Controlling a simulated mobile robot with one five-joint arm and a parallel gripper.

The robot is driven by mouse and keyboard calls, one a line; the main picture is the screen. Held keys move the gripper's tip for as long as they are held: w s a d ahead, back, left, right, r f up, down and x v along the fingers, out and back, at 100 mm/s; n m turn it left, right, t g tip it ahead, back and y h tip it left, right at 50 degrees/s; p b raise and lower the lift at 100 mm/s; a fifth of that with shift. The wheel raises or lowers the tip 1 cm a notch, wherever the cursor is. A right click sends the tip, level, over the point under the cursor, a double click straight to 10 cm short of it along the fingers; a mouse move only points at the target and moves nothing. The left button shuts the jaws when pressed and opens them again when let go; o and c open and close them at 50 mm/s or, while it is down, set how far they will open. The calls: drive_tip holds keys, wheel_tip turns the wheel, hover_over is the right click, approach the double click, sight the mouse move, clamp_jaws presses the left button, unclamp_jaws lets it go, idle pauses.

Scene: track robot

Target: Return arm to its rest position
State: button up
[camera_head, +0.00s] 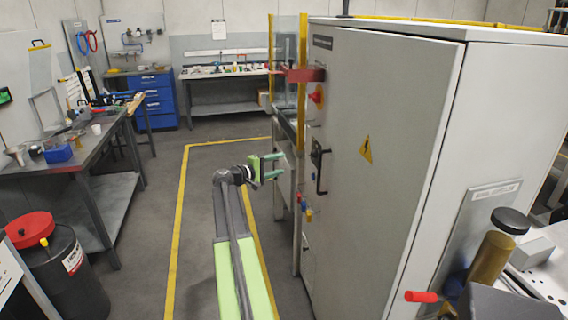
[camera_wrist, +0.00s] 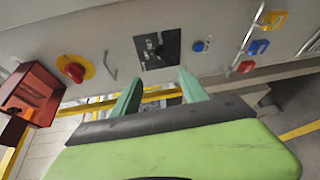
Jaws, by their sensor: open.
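My gripper (camera_head: 272,166) is at the end of my outstretched arm, pointing right toward the side of the grey cabinet (camera_head: 375,110). Its two green fingers are apart with nothing between them. In the wrist view my gripper (camera_wrist: 160,92) also shows open and empty, with the cabinet front beyond the fingertips. A black latch plate (camera_wrist: 158,48) on that front lies just past the fingers. I cannot tell the exact gap between the fingertips and the cabinet.
A red knob (camera_wrist: 75,72) and red box (camera_wrist: 32,93) are on the cabinet side. A workbench (camera_head: 75,150) and black drum (camera_head: 65,275) stand at left. Yellow-lined floor (camera_head: 205,170) left of my arm is clear.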

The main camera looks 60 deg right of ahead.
idle(0.4)
drive_tip(key=w+a+n+t+p, duration=0.25)
drive_tip(key=w+a+t, duration=0.25)
drive_tip(key=w+a, duration=1.4)
drive_tip(key=w+a+f+n+t+y, duration=0.1)
drive_tip(key=w+a+f, duration=0.15)
drive_tip(key=a, duration=0.35)
drive_tip(key=w+a+f+n+t, duration=0.1)
drive_tip(key=w+a+t, duration=0.1)
drive_tip(key=w+a, duration=0.3)
drive_tip(key=a+f+t+y+p, duration=0.1)
drive_tip(key=a+f+y, duration=0.3)
drive_tip(key=a, duration=1)
drive_tip(key=a+f+t+y, duration=0.1)
drive_tip(key=a+f+y, duration=0.3)
drive_tip(key=a, duration=1)
drive_tip(key=s+a+f+g+y, duration=0.1)
drive_tip(key=s+a+f+y, duration=0.2)
drive_tip(key=a, duration=0.6)
drive_tip(key=s+a+f+g+y, duration=0.1)
drive_tip(key=s+a+f+y, duration=0.2)
drive_tip(key=s+a, duration=0.5)
drive_tip(key=shift+s+a+f+g, duration=0.15)
drive_tip(key=shift+s+a+g, duration=0.15)
drive_tip(key=shift+a, duration=0.8)
